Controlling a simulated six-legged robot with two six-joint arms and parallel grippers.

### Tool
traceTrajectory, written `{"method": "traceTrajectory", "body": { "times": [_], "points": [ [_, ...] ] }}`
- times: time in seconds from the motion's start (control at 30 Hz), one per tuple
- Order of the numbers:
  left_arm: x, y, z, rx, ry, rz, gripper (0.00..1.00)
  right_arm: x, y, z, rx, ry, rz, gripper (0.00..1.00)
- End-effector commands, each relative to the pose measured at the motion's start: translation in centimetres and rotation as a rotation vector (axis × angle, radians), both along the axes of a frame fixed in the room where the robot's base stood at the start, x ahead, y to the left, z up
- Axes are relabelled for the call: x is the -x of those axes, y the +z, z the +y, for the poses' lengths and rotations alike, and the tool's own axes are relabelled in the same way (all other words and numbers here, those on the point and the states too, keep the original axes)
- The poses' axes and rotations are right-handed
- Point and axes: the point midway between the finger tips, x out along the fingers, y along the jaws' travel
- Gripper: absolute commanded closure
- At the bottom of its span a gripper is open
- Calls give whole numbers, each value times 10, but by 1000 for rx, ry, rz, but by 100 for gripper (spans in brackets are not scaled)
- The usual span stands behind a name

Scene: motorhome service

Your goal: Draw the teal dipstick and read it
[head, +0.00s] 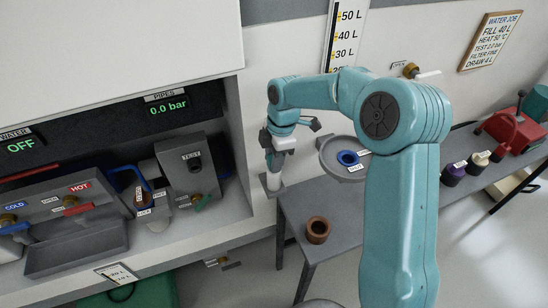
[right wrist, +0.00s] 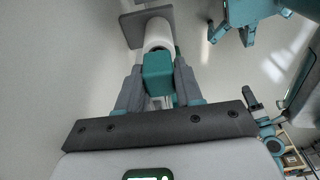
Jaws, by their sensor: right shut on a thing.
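My right gripper (head: 273,150) is at the left end of my arm, just above a short white tube (head: 272,182) at the wall. In the right wrist view its two fingers (right wrist: 158,72) are shut on the teal block-shaped handle (right wrist: 158,82) of the dipstick. The white tube (right wrist: 158,36) and its grey plate (right wrist: 147,25) lie straight beyond the handle, close against it. Any rod or marks on it are hidden, and I cannot tell how far it sits in the tube.
A grey table (head: 300,205) carries a brown ring-shaped cup (head: 317,230) and a round grey tray (head: 345,158) with a blue ring. A level gauge (head: 345,35) is on the wall. A service bay with a test box (head: 192,165) is at left. Dark pots (head: 453,173) stand at right.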

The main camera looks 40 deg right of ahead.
Motion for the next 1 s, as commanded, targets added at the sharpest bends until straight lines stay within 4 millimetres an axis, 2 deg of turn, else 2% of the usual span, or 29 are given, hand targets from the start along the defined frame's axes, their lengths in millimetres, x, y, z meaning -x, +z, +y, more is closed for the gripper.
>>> {"method": "traceTrajectory", "body": {
  "times": [0.1,0.13,0.2,0.23,0.47,1.0],
  "points": [
    [0,0,0,0,0,0,57,0,0,0,0,0,0,100],
    [0,0,0,0,0,0,57,0,0,0,0,0,0,71],
    [0,0,0,0,0,0,57,0,0,0,0,0,0,94],
    [0,0,0,0,0,0,57,0,0,0,0,0,0,100],
    [0,3,0,0,0,0,57,0,4,0,0,0,0,100],
    [0,38,0,0,0,0,57,0,51,0,0,0,-1,100]
  ]
}}
